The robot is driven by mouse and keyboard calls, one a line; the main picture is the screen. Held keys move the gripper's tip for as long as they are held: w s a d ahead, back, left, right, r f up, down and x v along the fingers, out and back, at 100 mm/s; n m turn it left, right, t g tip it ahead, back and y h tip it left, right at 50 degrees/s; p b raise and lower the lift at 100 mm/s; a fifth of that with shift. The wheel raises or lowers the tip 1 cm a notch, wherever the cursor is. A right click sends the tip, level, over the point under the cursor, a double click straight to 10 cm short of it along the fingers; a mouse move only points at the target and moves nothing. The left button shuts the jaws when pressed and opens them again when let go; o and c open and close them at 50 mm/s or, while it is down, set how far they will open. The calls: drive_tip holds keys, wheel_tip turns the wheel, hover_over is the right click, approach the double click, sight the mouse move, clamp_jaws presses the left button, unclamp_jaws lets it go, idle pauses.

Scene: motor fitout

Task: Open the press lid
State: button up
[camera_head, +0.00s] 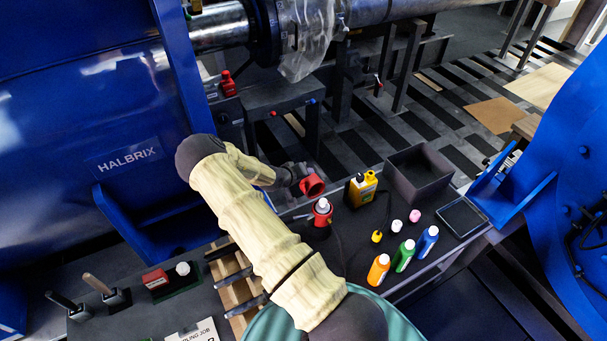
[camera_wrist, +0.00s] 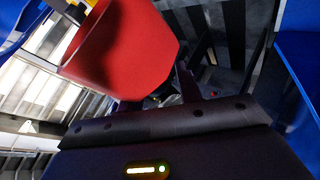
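My gripper (camera_head: 296,174) reaches over the dark bench beyond the yellow-sleeved arm. A red hollow, cup-like piece (camera_head: 313,186) is right at its fingertips; I cannot tell whether this is the press lid. In the wrist view the red piece (camera_wrist: 125,50) is large and close at upper left, in front of my gripper (camera_wrist: 170,90). One dark finger shows to its right; the other is hidden, so grip and contact are unclear. A red device with a white top (camera_head: 322,212) stands on a black base just below. No clearly marked press lid shows.
The big blue HALBRIX machine (camera_head: 100,130) rises at left.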

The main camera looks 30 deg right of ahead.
drive_tip(key=shift+o, duration=0.9)
drive_tip(key=shift+s+d+f, duration=0.1)
drive_tip(key=shift+s+f, duration=0.1)
drive_tip(key=shift+f, duration=0.1)
drive_tip(key=shift+r, duration=0.15)
drive_tip(key=shift+a+r, duration=0.35)
drive_tip(key=shift+a, duration=0.05)
drive_tip(key=p+v, duration=0.3)
drive_tip(key=v, duration=1.3)
drive_tip(key=shift+s+a+r, duration=0.1)
drive_tip(key=shift+a, duration=0.05)
drive_tip(key=shift+s, duration=0.1)
